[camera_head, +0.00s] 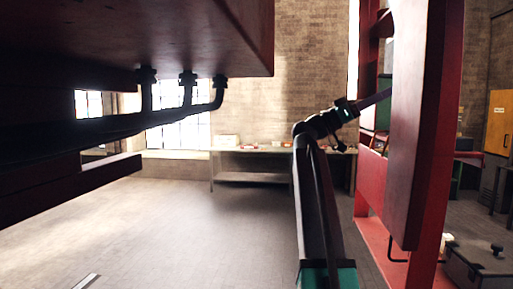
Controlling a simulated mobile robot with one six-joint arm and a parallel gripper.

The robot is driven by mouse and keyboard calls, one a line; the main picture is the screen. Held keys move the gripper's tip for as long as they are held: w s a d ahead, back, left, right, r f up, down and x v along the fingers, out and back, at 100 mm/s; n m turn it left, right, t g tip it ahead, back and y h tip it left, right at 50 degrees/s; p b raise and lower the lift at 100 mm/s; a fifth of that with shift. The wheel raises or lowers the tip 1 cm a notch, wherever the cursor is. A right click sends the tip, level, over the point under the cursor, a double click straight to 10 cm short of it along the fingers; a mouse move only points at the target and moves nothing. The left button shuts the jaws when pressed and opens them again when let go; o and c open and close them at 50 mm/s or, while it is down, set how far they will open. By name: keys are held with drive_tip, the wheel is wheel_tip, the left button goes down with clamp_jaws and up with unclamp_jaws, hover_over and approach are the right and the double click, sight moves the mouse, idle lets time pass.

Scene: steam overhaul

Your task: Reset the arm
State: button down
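My arm rises from the bottom of the view, right of centre, and bends right at its top. Its dark wrist has a small teal light. My gripper end (374,100) points right and slightly up, toward a large red upright panel (428,120). The panel's near edge seems to cover its tip. Its fingers cannot be made out, so I cannot tell whether it is open or holds anything. I cannot tell whether it touches the red structure.
A dark red overhead body (200,35) with black pipes (187,90) fills the upper left. A long bench (250,150) with small items stands at the back wall. A dark box (480,265) sits at the lower right. The grey floor (170,225) at left is mostly clear.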

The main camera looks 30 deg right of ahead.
drive_tip(key=shift+r, duration=0.1)
wheel_tip(320, 180, up, 9)
drive_tip(key=p, duration=0.9)
drive_tip(key=shift+r, duration=0.2)
drive_tip(key=shift+r+p, duration=0.3)
drive_tip(key=shift+p, duration=0.3)
